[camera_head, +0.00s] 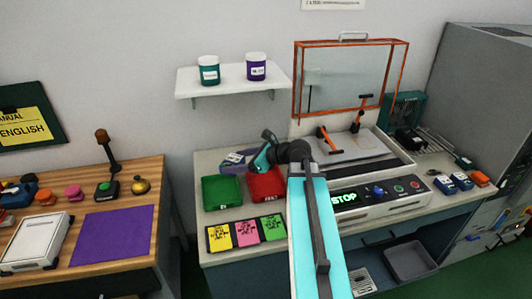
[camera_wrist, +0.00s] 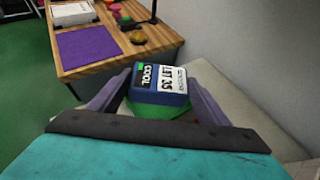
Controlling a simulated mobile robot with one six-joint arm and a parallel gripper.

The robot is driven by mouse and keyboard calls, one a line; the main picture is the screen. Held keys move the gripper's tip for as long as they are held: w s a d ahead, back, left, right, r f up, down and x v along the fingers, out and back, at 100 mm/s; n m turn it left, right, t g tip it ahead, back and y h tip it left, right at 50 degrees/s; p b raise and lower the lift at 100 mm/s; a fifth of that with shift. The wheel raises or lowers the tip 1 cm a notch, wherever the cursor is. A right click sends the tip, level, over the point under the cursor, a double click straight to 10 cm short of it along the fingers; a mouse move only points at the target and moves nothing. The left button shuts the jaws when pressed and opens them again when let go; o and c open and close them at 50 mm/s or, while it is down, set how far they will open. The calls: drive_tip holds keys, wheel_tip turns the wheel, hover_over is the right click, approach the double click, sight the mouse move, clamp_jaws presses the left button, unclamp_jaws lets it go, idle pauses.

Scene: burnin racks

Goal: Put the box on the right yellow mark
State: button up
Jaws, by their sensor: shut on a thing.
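My gripper (camera_wrist: 155,88) is shut on a blue box (camera_wrist: 160,85) with a white and black label reading COOL. The purple-grey fingers stand on both sides of it. In the head view my gripper (camera_head: 243,161) holds the box (camera_head: 234,158) at the back left of the bench, above and behind the green tray (camera_head: 222,193). Green shows just below the box in the wrist view. I cannot make out any yellow mark on a surface; the yellow card (camera_head: 219,238) at the front left of the bench is the only yellow patch there.
A red tray (camera_head: 265,184) stands beside the green one. Right of my arm is a machine reading STOP (camera_head: 345,198), its orange-framed clear cover (camera_head: 350,80) raised over a grey plate with orange-handled clamps. Small blue boxes (camera_head: 441,184) lie at the right. A shelf (camera_head: 232,80) holds two jars.

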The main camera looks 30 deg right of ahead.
drive_tip(key=s+a+n+g+y, duration=0.2)
drive_tip(key=a+n+y, duration=0.1)
drive_tip(key=a, duration=1.5)
drive_tip(key=shift+r+n+g+p, duration=0.15)
drive_tip(key=shift+n+g+p, duration=0.25)
drive_tip(key=shift+n, duration=0.1)
drive_tip(key=shift+a, duration=0.1)
